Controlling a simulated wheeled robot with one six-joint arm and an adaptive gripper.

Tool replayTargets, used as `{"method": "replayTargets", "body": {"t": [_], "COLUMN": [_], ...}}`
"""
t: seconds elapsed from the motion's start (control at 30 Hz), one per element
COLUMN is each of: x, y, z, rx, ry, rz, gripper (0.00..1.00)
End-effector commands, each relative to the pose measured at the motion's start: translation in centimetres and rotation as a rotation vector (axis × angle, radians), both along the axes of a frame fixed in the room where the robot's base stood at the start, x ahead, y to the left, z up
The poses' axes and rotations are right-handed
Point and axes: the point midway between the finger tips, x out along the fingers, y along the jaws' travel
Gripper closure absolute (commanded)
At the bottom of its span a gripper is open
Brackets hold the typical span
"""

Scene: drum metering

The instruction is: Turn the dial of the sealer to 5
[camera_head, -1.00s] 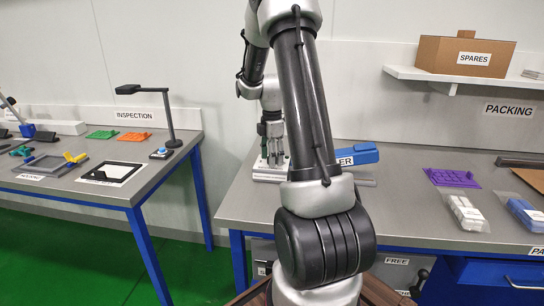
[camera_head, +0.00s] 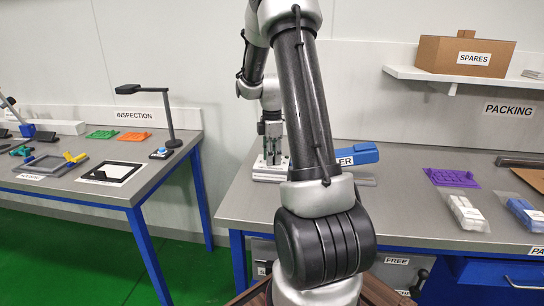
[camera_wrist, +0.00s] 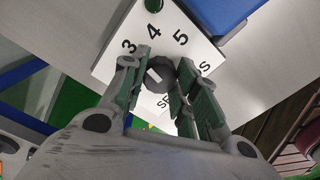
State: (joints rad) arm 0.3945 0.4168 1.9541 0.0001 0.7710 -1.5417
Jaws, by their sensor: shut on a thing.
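The sealer shows on the packing bench in the head view, with a blue lever arm (camera_head: 362,153) and a white base (camera_head: 262,174), partly hidden behind my arm. In the wrist view its white panel (camera_wrist: 112,68) carries the numbers 3, 4 and 5 around a dark grey round dial (camera_wrist: 162,66). The dial has a pale mark on it; I cannot tell exactly which number it points to. My gripper (camera_wrist: 161,72) has its green-padded fingers on both sides of the dial, shut on it. My gripper also shows small in the head view (camera_head: 272,158), down at the white base.
A purple tray (camera_head: 452,177) and bagged parts (camera_head: 467,213) lie on the bench to the right. A shelf with a spares box (camera_head: 466,56) hangs above. The inspection bench (camera_head: 150,180) stands to the left, across a gap.

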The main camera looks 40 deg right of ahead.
Motion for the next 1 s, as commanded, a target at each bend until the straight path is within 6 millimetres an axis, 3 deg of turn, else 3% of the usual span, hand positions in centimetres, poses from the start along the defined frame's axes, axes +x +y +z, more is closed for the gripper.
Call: {"method": "replayTargets", "body": {"t": [1.0], "x": [0.04], "y": [-0.03], "z": [0.06], "rx": [-0.001], "ry": [-0.002], "rz": [-0.937], "gripper": [0.94]}}
